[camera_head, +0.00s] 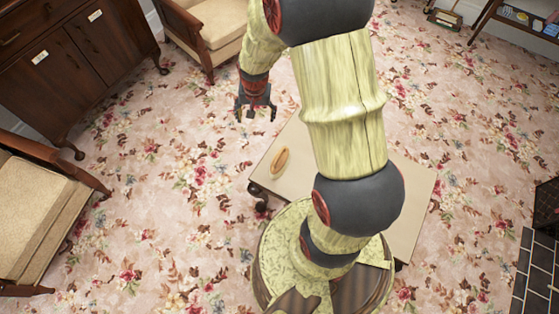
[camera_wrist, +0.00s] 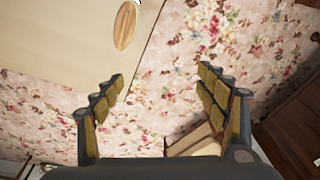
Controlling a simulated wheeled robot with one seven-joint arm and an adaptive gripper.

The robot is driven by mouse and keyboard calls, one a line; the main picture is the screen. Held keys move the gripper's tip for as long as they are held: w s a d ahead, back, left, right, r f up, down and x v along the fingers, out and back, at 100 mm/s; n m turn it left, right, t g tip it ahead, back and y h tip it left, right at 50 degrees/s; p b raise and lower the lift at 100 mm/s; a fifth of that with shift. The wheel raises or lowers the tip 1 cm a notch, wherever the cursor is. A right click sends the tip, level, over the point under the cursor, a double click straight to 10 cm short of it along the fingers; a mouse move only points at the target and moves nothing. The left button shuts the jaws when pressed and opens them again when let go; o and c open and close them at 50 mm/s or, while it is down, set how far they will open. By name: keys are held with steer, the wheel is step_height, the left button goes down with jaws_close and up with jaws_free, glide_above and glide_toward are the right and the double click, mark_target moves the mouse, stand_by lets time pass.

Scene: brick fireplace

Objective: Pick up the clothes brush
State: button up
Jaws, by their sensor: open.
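The clothes brush (camera_head: 280,162) is a small tan wooden oval. It lies on the beige tabletop (camera_head: 262,177) near its left edge in the head view. In the wrist view the brush (camera_wrist: 125,25) shows at the top, on the table (camera_wrist: 60,40), left of centre. My gripper (camera_head: 256,112) is above and to the left of the brush in the head view, apart from it. My arm hides part of the table.
A wooden cabinet (camera_head: 75,55) stands at the upper left. One armchair (camera_head: 210,30) is at the top and another (camera_head: 40,215) at the left. A dark tiled hearth (camera_head: 535,275) is at the lower right. Floral carpet (camera_head: 150,190) lies open left of the table.

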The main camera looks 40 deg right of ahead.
mark_target(280, 154)
steer(key=s+d+f+m, duration=0.1)
steer(key=s+f, duration=0.1)
steer(key=f, duration=0.6)
steer(key=s+d+f+m+g, duration=0.1)
steer(key=s+d+f+m, duration=0.1)
steer(key=f, duration=0.6)
steer(key=s+d+f+m, duration=0.1)
steer(key=s+d+f, duration=0.1)
steer(key=f, duration=0.7)
steer(key=shift+s+d+m+g+y, duration=0.1)
steer(key=shift+d+m+g+y, duration=0.2)
steer(key=shift+g, duration=0.1)
step_height(280, 154, down, 6)
steer(key=b, duration=0.3)
steer(key=shift+a, duration=0.1)
steer(key=shift+r, duration=0.1)
steer(key=shift+c, duration=0.4)
steer(key=c, duration=1.3)
